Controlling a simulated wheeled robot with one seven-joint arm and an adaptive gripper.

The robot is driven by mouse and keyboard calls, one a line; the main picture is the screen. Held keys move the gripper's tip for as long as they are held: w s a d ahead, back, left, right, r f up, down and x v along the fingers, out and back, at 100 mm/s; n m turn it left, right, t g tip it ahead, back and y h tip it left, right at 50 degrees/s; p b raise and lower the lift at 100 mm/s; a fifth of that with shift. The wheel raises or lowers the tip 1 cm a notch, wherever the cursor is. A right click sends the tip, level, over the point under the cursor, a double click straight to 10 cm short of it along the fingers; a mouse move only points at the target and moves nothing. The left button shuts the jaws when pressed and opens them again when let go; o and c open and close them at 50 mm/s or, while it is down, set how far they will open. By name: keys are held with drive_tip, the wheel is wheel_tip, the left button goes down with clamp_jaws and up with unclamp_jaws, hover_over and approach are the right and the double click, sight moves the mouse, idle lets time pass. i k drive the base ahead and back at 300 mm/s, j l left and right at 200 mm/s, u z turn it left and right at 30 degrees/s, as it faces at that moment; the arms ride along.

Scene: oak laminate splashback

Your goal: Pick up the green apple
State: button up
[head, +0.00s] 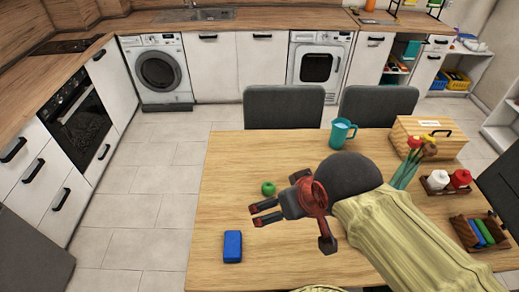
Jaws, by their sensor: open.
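A small green apple (268,188) sits on the wooden table (235,160), left of the table's middle. My gripper (254,214) is open and empty, with its two red-tipped fingers pointing left. It is just below the apple in the picture, apart from it. I cannot tell how high the fingers are above the table.
A blue block (232,246) lies near the table's left edge. Two grey chairs (284,106) stand behind. The table's back left is clear.

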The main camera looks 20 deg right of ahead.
sight(268, 188)
drive_tip(key=j+z, duration=0.1)
drive_tip(key=z, duration=1.55)
drive_tip(key=u, duration=1.3)
drive_tip(key=j+u, duration=0.25)
drive_tip(key=i+j+u, duration=0.1)
drive_tip(key=u, duration=0.2)
drive_tip(key=j, duration=0.1)
